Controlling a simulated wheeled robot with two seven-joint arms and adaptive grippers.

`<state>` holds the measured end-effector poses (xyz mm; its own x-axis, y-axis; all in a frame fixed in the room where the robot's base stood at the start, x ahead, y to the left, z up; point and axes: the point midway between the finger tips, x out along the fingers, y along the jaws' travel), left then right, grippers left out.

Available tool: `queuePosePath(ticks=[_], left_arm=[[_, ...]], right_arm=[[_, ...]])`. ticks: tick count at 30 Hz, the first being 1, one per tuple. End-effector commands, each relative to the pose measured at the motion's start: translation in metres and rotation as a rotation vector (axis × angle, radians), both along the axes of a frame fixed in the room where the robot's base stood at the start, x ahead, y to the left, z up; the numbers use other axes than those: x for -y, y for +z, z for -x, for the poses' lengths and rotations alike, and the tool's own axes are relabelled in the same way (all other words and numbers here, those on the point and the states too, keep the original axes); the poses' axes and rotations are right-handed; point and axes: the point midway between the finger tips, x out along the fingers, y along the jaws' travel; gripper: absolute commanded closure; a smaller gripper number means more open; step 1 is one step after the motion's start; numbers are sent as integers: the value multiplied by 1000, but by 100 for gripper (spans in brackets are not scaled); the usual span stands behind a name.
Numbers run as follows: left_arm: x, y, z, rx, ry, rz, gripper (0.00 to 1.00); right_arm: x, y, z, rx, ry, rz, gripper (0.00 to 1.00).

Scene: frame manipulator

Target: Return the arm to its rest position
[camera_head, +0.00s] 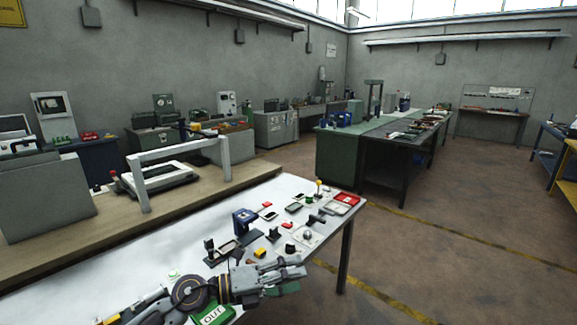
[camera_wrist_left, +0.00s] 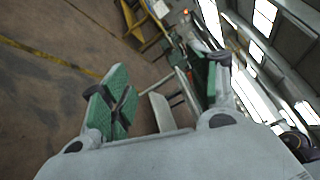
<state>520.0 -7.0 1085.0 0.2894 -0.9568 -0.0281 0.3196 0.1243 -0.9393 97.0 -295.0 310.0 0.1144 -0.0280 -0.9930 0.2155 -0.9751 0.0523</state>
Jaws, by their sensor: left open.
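My left arm comes in from the bottom left in the head view and lies over the front of the white table (camera_head: 140,247). Its gripper (camera_head: 292,277) is near the table's front right edge. In the left wrist view the gripper (camera_wrist_left: 165,95) is open, with its green-padded fingers wide apart and nothing between them. The wrist camera looks past the fingers at the floor and the far part of the hall. My right gripper is not in view.
Small parts, a blue device (camera_head: 243,221) and a red tray (camera_head: 346,199) stand on the table just beyond the gripper. A grey frame (camera_head: 185,155) stands on the brown bench behind. The floor right of the table (camera_head: 420,245) is clear.

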Motion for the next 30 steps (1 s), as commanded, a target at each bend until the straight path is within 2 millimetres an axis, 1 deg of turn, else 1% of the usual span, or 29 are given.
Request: queuePosePath(ticks=[3, 7, 11, 15, 19, 22, 26, 30], left_arm=[[1, 20, -4, -39, 70, 138, 39], [-6, 39, -11, -89, 155, 277, 39], [-18, 53, -20, -149, 249, 407, 39], [-37, 61, -31, -222, 359, 537, 39], [-58, 62, -40, -300, 467, 646, 39], [-76, 58, -47, -365, 555, 723, 39], [-101, 46, -53, -458, 672, 812, 39], [-127, 26, -56, -565, 802, 893, 39]], right_arm=[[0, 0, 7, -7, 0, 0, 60], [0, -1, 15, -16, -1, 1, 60], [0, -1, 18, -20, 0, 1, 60], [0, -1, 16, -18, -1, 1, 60], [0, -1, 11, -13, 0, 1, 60], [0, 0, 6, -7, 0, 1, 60], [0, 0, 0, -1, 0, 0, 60], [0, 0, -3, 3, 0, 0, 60]])
